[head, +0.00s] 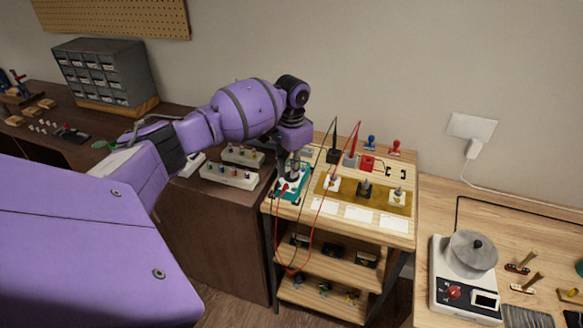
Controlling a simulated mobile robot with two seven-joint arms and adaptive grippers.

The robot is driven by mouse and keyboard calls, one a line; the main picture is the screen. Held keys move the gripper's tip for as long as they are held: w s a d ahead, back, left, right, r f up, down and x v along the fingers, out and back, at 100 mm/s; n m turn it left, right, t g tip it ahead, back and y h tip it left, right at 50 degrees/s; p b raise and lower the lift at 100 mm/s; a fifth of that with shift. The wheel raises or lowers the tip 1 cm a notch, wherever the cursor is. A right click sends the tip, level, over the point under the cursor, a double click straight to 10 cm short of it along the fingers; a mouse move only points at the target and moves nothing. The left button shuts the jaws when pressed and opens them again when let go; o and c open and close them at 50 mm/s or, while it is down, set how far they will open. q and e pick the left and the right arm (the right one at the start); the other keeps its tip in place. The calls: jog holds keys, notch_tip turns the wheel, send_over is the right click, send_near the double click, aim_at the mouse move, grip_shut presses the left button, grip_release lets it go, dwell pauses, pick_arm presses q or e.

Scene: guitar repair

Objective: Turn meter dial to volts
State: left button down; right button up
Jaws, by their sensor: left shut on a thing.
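The meter (284,192) is a teal-cased box on the left part of the light wooden shelf unit's top, with red and black leads plugged in near its front. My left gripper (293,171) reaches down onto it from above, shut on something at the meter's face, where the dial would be. The fingers and wrist cover the dial, so its setting cannot be read. My right gripper is not in view.
White strips (229,177) lie on the dark bench at left. A white device (462,285) stands at right.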

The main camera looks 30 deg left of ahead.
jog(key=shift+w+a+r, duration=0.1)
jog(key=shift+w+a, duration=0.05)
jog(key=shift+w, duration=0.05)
pick_arm(q)
jog(key=c, duration=1.8)
grip_release()
jog(key=shift+c, duration=0.2)
jog(key=shift+r, duration=0.2)
notch_tip(320, 180, up, 12)
jog(key=shift+f, duration=0.2)
jog(key=shift+s+f, duration=0.1)
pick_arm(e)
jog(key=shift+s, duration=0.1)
